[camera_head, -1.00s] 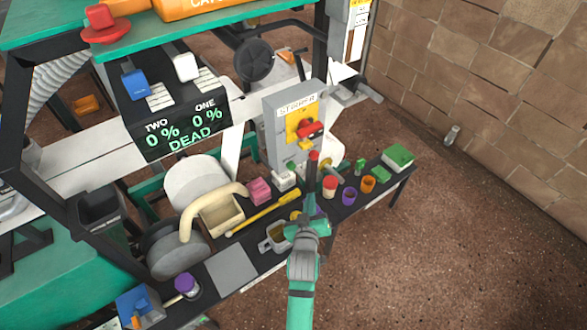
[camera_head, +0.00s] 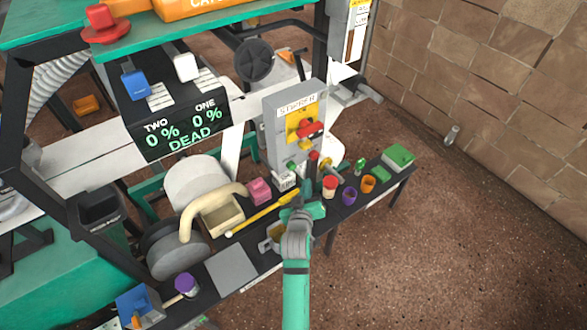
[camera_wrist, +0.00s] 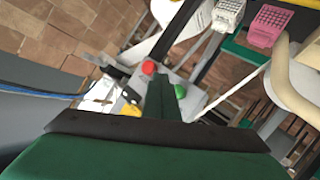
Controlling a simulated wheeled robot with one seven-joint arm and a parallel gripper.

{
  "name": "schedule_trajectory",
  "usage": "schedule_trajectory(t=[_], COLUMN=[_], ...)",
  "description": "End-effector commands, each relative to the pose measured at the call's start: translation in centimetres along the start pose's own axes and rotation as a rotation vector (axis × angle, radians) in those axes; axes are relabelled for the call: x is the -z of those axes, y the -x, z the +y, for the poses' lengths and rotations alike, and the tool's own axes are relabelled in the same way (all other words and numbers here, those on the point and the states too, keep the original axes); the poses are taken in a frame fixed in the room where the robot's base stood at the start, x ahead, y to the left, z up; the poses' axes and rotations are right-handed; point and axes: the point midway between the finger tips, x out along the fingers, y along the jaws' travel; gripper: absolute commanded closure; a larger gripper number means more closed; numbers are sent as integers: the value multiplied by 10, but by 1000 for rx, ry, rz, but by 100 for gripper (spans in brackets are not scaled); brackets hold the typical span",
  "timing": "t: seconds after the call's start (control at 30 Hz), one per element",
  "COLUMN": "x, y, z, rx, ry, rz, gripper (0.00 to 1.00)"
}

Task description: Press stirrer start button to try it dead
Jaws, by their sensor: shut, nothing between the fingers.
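The grey stirrer box (camera_head: 279,137) stands at the back of the bench, labelled "STIRRER". It has a yellow plate with a red switch (camera_head: 311,129) and, lower down, a green button (camera_head: 292,165) and a red button (camera_head: 314,155). In the wrist view the green button (camera_wrist: 180,91) is right of my fingers and the other red button (camera_wrist: 149,67) is at their upper left. My gripper (camera_head: 307,182) is shut and empty, pointing at the box's lower front. Its fingers (camera_wrist: 162,85) hide part of the box face; I cannot see contact with the green button.
The display (camera_head: 180,125) reads 0 % for ONE and TWO, and "DEAD". Near the gripper on the bench are a yellow tool (camera_head: 262,214), a pink block (camera_head: 259,190), and purple (camera_head: 349,196) and orange (camera_head: 369,183) cups. Open floor lies to the right.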

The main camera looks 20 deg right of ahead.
Motion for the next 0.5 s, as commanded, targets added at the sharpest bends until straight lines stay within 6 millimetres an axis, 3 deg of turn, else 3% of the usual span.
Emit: schedule_trajectory(t=[0.2, 0.5], x=[14, 23], y=[-19, -31], z=[-14, -23], rx=[2, 0], ry=[1, 1], rz=[0, 0], gripper=[100, 100])
